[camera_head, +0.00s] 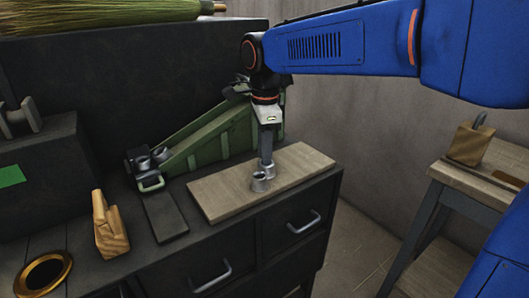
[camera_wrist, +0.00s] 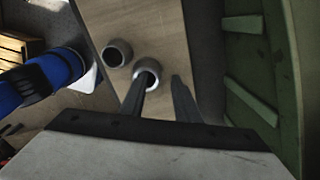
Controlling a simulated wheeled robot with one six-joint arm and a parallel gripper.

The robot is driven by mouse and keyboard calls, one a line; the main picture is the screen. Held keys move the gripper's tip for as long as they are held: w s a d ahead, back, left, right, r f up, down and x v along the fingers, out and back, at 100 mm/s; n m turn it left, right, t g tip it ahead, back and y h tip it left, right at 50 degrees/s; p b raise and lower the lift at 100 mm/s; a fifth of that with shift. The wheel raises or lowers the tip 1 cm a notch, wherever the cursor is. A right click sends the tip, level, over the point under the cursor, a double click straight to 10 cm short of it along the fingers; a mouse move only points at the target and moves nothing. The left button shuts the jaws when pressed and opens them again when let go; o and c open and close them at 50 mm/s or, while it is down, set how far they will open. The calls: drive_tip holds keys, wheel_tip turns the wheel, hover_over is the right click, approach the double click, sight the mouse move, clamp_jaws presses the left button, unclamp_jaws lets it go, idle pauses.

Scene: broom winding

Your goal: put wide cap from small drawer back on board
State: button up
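The wooden board (camera_head: 222,194) lies on the dark cabinet top. Two grey hollow caps stand close together on it: a nearer cap (camera_head: 260,185), and another beside it, partly hidden at my fingertips. In the wrist view, one cap (camera_wrist: 117,53) is clear of the fingers and the lighter-rimmed cap (camera_wrist: 152,67) is at the left fingertip. My gripper (camera_wrist: 161,80) points down over the board, with a gap between its fingers. The left fingertip overlaps that cap's hole; the right finger is beside it, apart. I cannot tell which cap is the wide one.
A green ramp-like rack (camera_head: 208,140) with grey metal parts stands behind the board. Cabinet drawers (camera_head: 290,215) below look shut. A wooden block (camera_head: 108,228), dark slab (camera_head: 165,215) and brass ring (camera_head: 43,274) lie left. A side table (camera_head: 455,180) stands right.

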drive_tip(key=shift+r, duration=0.1)
wheel_tip(320, 180, up, 12)
drive_tip(key=s+d+f+n+t, duration=0.1)
drive_tip(key=s+d+f+n, duration=0.35)
drive_tip(key=d, duration=0.45)
drive_tip(key=s+d+f+n+t, duration=0.1)
drive_tip(key=s+d+f+n, duration=0.3)
drive_tip(key=d, duration=0.5)
drive_tip(key=s+d+f+n+t, duration=0.2)
drive_tip(key=s+d+f+n, duration=0.5)
drive_tip(key=s+d+f, duration=0.3)
drive_tip(key=s+f, duration=0.4)
drive_tip(key=f, duration=0.1)
drive_tip(key=shift+a+r, duration=0.1)
